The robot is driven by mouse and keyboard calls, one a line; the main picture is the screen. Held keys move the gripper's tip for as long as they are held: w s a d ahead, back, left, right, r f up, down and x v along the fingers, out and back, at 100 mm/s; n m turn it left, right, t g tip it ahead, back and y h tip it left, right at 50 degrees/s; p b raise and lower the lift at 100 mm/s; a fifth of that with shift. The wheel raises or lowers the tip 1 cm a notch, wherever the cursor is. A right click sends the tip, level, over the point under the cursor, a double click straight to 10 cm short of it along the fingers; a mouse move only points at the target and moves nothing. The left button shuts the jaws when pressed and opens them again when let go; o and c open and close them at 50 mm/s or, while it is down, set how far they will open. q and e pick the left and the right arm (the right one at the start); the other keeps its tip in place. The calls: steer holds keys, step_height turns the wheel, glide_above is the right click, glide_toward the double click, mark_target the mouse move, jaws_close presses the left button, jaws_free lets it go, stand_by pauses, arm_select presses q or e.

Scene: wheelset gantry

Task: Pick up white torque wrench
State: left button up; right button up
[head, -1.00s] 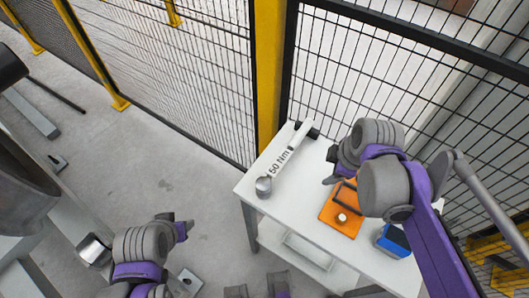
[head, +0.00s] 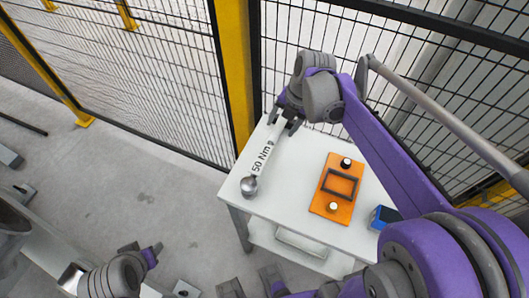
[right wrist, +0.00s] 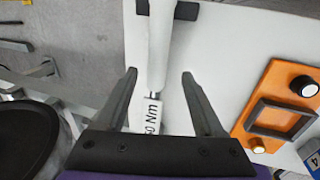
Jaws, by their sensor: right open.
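The white torque wrench (head: 262,160), marked "50 Nm", lies on the white table along its left side, with a round metal head at the near end. My right gripper (head: 288,118) is over the wrench's far handle end and partly hides it. In the right wrist view the open right gripper (right wrist: 159,76) has one finger on each side of the wrench (right wrist: 158,45), with gaps between. The wrench is not clamped. My left gripper (head: 154,252) is at the lower left, over the floor and away from the table; its jaws are too small to read.
An orange plate (head: 320,204) with a dark frame and knobs lies on the table (head: 290,222) right of the wrench. A blue box (head: 383,217) sits at the right edge. A mesh fence with a yellow post (head: 236,75) stands behind the table.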

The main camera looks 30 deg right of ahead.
mark_target(276, 132)
steer(key=x, duration=0.5)
steer(key=shift+a+f, duration=0.25)
steer(key=shift+a, duration=0.15)
jaws_close()
